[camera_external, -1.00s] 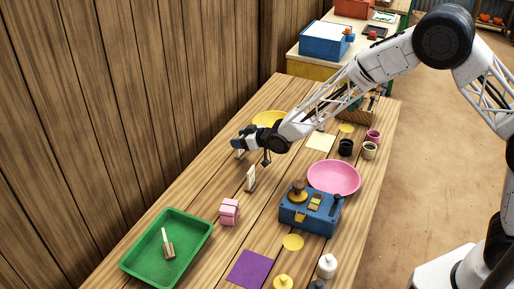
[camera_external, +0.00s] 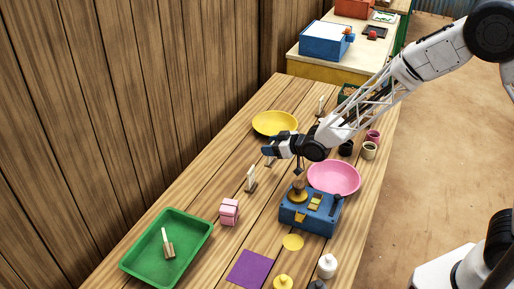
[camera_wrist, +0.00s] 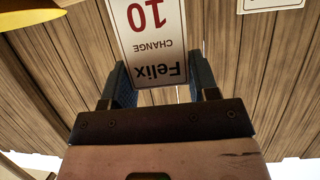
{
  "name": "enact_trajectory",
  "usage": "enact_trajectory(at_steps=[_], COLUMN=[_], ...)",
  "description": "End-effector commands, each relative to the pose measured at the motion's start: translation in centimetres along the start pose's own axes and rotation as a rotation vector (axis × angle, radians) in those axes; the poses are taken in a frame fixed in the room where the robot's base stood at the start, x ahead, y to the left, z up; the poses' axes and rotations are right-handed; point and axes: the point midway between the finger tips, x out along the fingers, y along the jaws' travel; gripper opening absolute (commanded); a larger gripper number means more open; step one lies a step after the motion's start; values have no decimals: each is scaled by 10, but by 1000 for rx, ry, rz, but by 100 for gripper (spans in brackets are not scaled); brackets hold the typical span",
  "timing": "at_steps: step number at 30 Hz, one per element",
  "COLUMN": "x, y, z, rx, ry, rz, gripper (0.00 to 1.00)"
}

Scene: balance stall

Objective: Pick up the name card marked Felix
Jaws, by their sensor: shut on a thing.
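The name card marked Felix (camera_wrist: 150,38) shows upside down in the wrist view, white with a dark red border, reading "Felix", "CHANGE" and a red 10. My gripper (camera_wrist: 162,82) is shut on it, with a dark blue finger on each side of its lower end. In the external view my gripper (camera_external: 269,151) is over the table, in front of the yellow bowl. There the held card is mostly hidden by my gripper. Whether its base is clear of the table is hard to tell.
Other cards stand in wooden bases: one mid-table (camera_external: 251,179), one behind the yellow bowl (camera_external: 274,123), and one in the green tray (camera_external: 192,228). A pink bowl (camera_external: 334,178), blue device (camera_external: 309,212) and pink block (camera_external: 229,211) are nearby.

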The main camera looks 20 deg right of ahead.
Motion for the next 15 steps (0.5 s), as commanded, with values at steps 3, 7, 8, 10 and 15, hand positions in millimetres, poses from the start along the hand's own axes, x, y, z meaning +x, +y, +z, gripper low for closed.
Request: enact_trajectory(at_steps=[3,7,8,10,15], x=[-12,-20,-22,-24,-26], y=[-1,-2,-2,-3,-3], z=[2,5,6,6,7], rx=[0,0,0,0,0], ry=[2,2,2,2,1], rz=[0,0,0,0,0], gripper=[19,19,19,19,19])
